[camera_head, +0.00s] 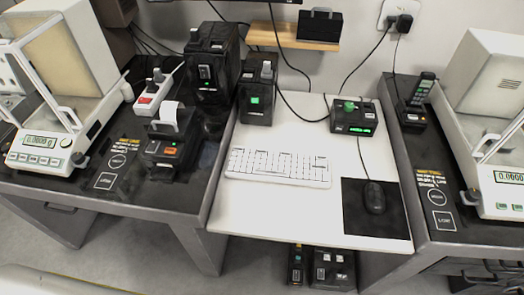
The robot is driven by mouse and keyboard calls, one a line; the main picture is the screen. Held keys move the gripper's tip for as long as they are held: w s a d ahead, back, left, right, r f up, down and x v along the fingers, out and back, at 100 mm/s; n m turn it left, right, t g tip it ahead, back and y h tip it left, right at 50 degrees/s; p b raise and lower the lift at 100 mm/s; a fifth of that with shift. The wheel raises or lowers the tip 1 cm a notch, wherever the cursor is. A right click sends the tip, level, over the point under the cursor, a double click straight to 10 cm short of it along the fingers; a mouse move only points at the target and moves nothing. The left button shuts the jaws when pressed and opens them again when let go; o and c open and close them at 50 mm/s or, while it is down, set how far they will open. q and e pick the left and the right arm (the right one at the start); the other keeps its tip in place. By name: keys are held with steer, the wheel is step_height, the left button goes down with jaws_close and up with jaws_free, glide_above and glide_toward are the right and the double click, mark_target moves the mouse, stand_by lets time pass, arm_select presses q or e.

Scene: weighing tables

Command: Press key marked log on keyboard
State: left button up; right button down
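The white keyboard (277,178) lies flat on the white middle table (240,210), left of the mouse. Its keys are pale with dark outlines, and the letters on them are too small to read, so I cannot tell which key is marked log. Nothing covers the keyboard. Neither of my grippers is in the head view.
A black mouse (374,197) sits on a black pad (354,226). A small black device (353,116) with a green knob stands behind the keyboard. A label printer (167,150) stands to the left. Balances (42,148) flank both sides. Cables hang at the back.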

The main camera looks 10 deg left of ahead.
arm_select(q)
jaws_close()
stand_by(1.4)
